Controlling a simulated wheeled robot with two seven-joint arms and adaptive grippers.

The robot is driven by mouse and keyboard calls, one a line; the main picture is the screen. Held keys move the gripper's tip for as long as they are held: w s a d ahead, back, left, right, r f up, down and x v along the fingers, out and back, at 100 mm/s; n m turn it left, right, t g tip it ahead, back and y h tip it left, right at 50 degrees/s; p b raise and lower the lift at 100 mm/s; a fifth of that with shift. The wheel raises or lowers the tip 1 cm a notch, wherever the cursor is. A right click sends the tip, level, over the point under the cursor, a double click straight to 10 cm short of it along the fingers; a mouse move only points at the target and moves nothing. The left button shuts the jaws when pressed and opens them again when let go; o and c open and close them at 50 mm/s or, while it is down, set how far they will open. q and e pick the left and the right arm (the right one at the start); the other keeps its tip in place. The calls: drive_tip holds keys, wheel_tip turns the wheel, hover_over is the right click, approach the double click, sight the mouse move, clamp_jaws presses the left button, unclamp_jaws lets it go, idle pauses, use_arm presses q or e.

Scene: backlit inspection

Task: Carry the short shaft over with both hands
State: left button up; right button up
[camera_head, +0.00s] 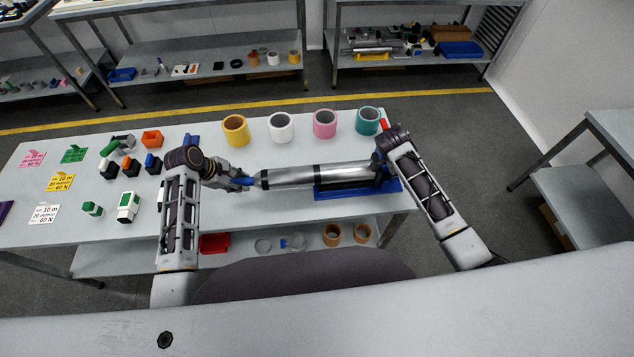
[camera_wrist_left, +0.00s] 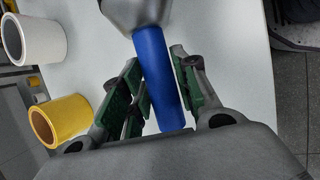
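The short shaft (camera_head: 310,174) is a silver cylinder with black bands and a blue left end. It lies level along the table's front, at or over a blue cradle (camera_head: 330,193); I cannot tell whether they touch. My left gripper (camera_head: 244,183) is around the blue end. In the left wrist view the blue end (camera_wrist_left: 158,80) runs between the green-padded fingers (camera_wrist_left: 160,85), with narrow gaps beside it, so the gripper looks open. My right gripper (camera_head: 380,163) is at the shaft's right end, its fingers mostly hidden by my right wrist.
Yellow (camera_head: 235,130), white (camera_head: 280,127), pink (camera_head: 325,124) and teal (camera_head: 368,121) rings stand behind the shaft on the table (camera_head: 215,222). An orange bin (camera_head: 152,138), small blocks and cards occupy the left. A lower shelf holds a red tray (camera_head: 214,243) and rings.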

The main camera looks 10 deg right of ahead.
use_arm(q)
drive_tip(key=shift+o, duration=1.2)
drive_tip(key=shift+r, duration=0.1)
use_arm(e)
drive_tip(key=shift+o, duration=1.2)
drive_tip(key=shift+s+r, duration=0.1)
use_arm(q)
drive_tip(key=v, duration=1.2)
use_arm(e)
drive_tip(key=shift+a, duration=0.1)
drive_tip(key=v, duration=1.1)
drive_tip(key=shift+r, duration=0.4)
use_arm(q)
drive_tip(key=shift+s, duration=0.15)
use_arm(e)
drive_tip(key=shift+s+a+f, duration=0.1)
drive_tip(key=shift+s, duration=0.05)
